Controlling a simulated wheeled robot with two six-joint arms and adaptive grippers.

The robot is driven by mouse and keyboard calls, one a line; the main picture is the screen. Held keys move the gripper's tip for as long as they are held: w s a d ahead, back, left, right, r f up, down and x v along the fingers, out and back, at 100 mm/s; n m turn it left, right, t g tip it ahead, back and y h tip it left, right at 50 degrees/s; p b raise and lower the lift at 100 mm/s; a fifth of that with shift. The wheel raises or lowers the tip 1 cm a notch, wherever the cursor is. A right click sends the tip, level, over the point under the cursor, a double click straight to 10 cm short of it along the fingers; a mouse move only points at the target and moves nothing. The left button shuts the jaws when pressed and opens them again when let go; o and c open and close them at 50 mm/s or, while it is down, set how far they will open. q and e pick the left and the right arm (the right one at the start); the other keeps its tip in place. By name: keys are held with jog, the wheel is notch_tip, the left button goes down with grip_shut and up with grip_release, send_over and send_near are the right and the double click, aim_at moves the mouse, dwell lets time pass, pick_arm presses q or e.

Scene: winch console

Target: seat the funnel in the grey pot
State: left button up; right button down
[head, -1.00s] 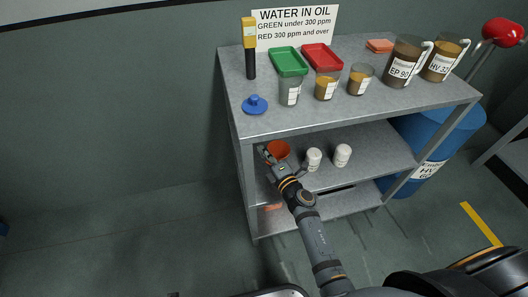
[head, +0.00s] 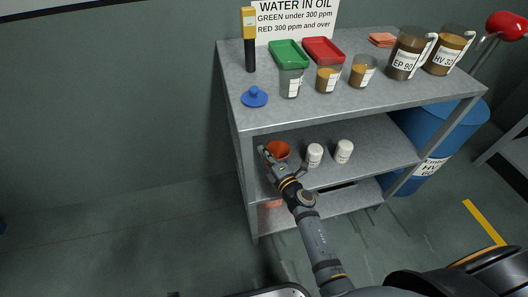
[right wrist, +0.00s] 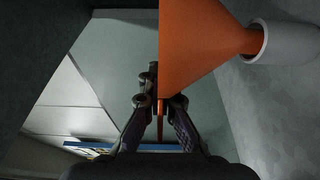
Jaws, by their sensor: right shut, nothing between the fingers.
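The orange funnel (head: 279,149) is on the middle shelf near its left end, wide mouth up. In the right wrist view the funnel (right wrist: 195,45) lies sideways in the picture, its narrow end inside the open mouth of the grey pot (right wrist: 288,44). The pot is hidden in the head view. My right gripper (head: 263,152) is at the left side of the funnel. In the wrist view the right gripper (right wrist: 161,103) is shut with nothing held, its fingertips close by the funnel's rim and a thin orange strip. My left gripper is not in view.
Two white labelled jars (head: 314,154) (head: 343,151) stand right of the funnel. The shelf's front left post (head: 249,190) is close to my right gripper. A blue drum (head: 435,140) stands right.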

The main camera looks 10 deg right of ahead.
jog(key=shift+f+b, duration=0.4)
jog(key=shift+f, duration=0.1)
jog(key=c, duration=1.4)
grip_release()
jog(key=shift+c, duration=0.2)
jog(key=v, duration=1.2)
